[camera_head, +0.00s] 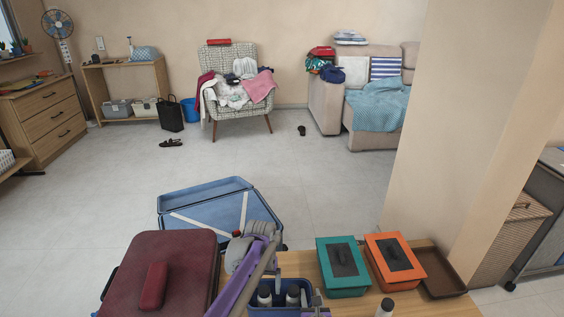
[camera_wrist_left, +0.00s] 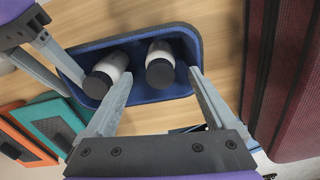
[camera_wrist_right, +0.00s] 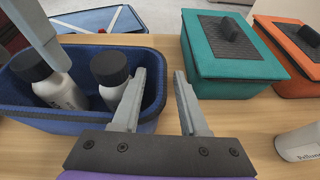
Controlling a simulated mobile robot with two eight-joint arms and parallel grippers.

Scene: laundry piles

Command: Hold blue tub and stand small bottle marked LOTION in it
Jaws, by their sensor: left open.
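The blue tub (camera_head: 253,311) stands at the table's front and holds two white bottles with dark caps, both upright. One bottle (camera_wrist_right: 60,92) is at the left in the right wrist view, its small label not clearly readable. The other bottle (camera_wrist_right: 112,92) is beside it, near the tub's right wall. My left gripper (camera_wrist_left: 161,74) is open above the tub, its fingers either side of the first bottle, which also shows in the left wrist view (camera_wrist_left: 160,53).
A third bottle (camera_wrist_right: 302,142) stands on the table (camera_head: 430,305), right of the tub. A teal box (camera_head: 342,286), an orange box (camera_head: 396,276) and a brown tray (camera_head: 440,276) lie beyond. A maroon case (camera_head: 190,260) is left. Bare wood separates tub and third bottle.

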